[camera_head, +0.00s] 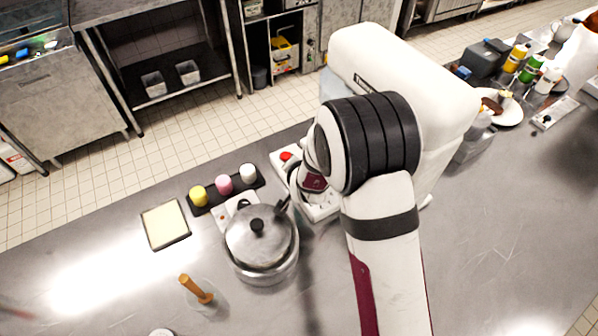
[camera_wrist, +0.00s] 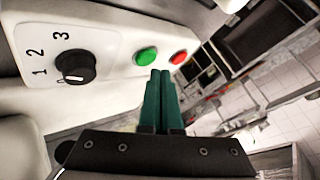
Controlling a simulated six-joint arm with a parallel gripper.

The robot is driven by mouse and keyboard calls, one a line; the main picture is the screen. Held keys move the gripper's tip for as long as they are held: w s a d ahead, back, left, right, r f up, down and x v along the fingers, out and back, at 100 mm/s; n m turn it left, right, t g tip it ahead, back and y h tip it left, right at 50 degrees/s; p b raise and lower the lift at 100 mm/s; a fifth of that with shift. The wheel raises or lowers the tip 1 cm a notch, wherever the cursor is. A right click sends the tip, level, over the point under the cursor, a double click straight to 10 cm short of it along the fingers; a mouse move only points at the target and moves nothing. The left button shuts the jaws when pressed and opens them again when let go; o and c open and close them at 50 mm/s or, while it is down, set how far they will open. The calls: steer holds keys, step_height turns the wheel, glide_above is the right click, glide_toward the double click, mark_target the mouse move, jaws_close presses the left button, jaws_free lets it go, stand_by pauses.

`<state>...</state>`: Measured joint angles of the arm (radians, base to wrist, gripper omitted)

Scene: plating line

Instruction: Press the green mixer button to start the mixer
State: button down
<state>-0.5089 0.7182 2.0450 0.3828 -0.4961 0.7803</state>
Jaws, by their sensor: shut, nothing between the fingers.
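The green mixer button (camera_wrist: 146,56) is a round button on the white mixer panel (camera_wrist: 110,30) in the wrist view. A red button (camera_wrist: 179,57) sits to its right, and a black dial (camera_wrist: 74,67) marked 1, 2, 3 to its left. My gripper (camera_wrist: 160,76) has green fingers that are shut together and empty. The fingertips point at the panel just below and between the two buttons; whether they touch it I cannot tell. In the head view my arm hides my gripper and the green button. The white mixer (camera_head: 440,90) stands partly behind my arm.
A lidded metal pot (camera_head: 258,240) stands left of my arm. A black tray (camera_head: 203,206) holds yellow, pink and white cups. A framed pale board (camera_head: 165,224) lies further left. Bottles (camera_head: 530,68) and a plate (camera_head: 500,108) stand at the right. The front left counter is mostly clear.

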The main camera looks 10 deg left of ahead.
steer(key=shift+f, duration=0.1)
steer(key=shift+f, duration=0.3)
